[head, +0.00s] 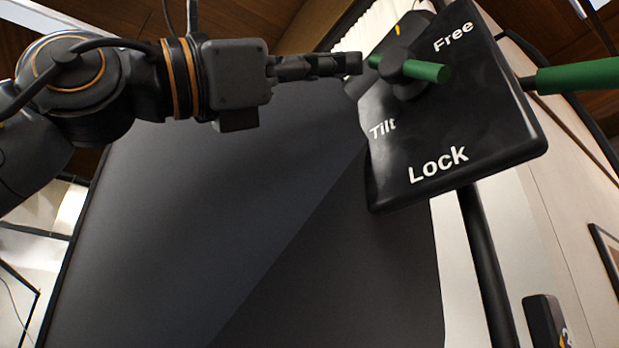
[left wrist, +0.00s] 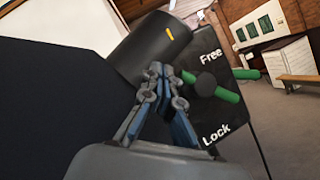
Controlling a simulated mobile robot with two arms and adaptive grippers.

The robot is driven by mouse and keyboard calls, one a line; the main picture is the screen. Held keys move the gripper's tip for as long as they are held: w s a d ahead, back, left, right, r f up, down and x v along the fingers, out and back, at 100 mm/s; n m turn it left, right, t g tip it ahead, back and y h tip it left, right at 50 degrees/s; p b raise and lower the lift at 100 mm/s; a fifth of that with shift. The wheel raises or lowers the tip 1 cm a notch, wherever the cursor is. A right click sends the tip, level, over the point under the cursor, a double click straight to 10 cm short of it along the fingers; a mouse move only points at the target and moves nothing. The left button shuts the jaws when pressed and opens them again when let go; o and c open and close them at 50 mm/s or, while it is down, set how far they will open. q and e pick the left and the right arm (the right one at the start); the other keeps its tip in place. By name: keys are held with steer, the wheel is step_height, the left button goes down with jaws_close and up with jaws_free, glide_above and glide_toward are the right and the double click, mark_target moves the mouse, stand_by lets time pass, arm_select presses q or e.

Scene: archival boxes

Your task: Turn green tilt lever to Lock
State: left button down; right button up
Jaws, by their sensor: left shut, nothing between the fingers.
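The green tilt lever (head: 427,71) sits on a dark hub on a black panel (head: 470,115) marked Free, Tilt and Lock. In the head view its thicker green end points right, between the words Free and Lock; a short green end shows on the left of the hub. My left gripper (head: 357,63) is shut and empty, its tips close to the lever's left end. I cannot tell whether they touch. In the left wrist view the fingertips (left wrist: 162,72) are together, left of the lever (left wrist: 227,94). My right gripper is not in view.
A second green handle (head: 580,76) sticks out at the right of the panel. A large dark flat surface (head: 230,220) fills the space below my left arm. A black pole (head: 487,265) stands below the panel. A dark cylinder (left wrist: 153,48) lies behind the fingers.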

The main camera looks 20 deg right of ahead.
arm_select(q)
steer(key=s+a+f, duration=0.2)
steer(key=s+a, duration=0.1)
steer(key=a, duration=0.3)
steer(key=shift+a+f, duration=0.15)
steer(key=shift+f, duration=0.25)
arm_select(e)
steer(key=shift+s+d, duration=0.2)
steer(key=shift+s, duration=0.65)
arm_select(q)
steer(key=shift+s+a, duration=0.2)
